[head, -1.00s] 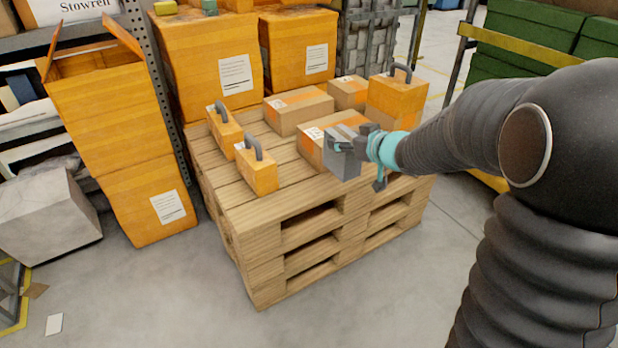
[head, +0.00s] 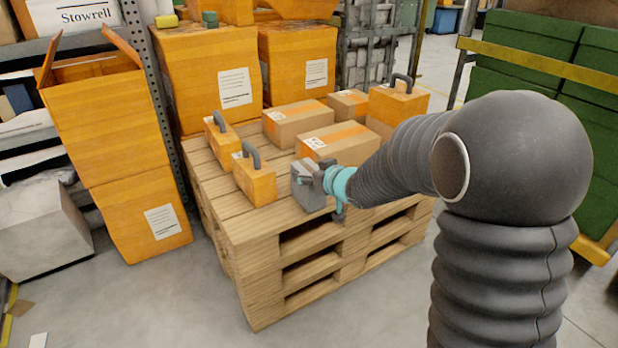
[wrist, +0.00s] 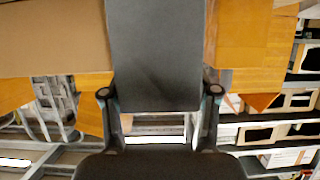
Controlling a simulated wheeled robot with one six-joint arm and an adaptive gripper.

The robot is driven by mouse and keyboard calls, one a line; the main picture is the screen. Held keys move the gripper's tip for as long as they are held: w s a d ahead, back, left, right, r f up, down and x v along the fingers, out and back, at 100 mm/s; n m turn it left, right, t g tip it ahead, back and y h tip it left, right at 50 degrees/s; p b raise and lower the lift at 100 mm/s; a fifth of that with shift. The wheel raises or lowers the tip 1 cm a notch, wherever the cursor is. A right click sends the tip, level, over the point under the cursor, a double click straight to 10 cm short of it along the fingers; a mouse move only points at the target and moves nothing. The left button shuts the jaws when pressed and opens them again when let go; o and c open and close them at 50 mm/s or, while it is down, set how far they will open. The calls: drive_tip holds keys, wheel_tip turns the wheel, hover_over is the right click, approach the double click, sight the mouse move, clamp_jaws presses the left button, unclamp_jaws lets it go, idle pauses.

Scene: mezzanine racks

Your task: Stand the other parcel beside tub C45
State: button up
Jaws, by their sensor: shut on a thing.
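My gripper (head: 322,178) is shut on a grey box (head: 305,190), held at the pallet's front edge, right of an orange handled case (head: 255,185). I cannot tell whether the box touches the boards. In the wrist view the grey box (wrist: 155,50) stands between the two fingers. Cardboard parcels with orange tape lie behind it: a near one (head: 335,143), one at the back left (head: 298,122) and a smaller one (head: 347,103). Another handled case (head: 221,138) stands at the left and a larger one (head: 398,105) at the back right. No label reading C45 is legible.
The wooden pallet stack (head: 262,228) has bare boards at its front left. Large orange boxes (head: 205,80) stand behind it, and stacked orange boxes (head: 100,125) stand at the left. Green crates (head: 525,60) are at the right. Grey floor lies in front.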

drive_tip(key=shift+r, duration=0.1)
drive_tip(key=o, duration=1.4)
drive_tip(key=shift+s+d+r, duration=0.15)
drive_tip(key=p+v, duration=0.3)
drive_tip(key=v, duration=0.8)
drive_tip(key=shift+s+d, duration=0.2)
drive_tip(key=shift+d, duration=0.05)
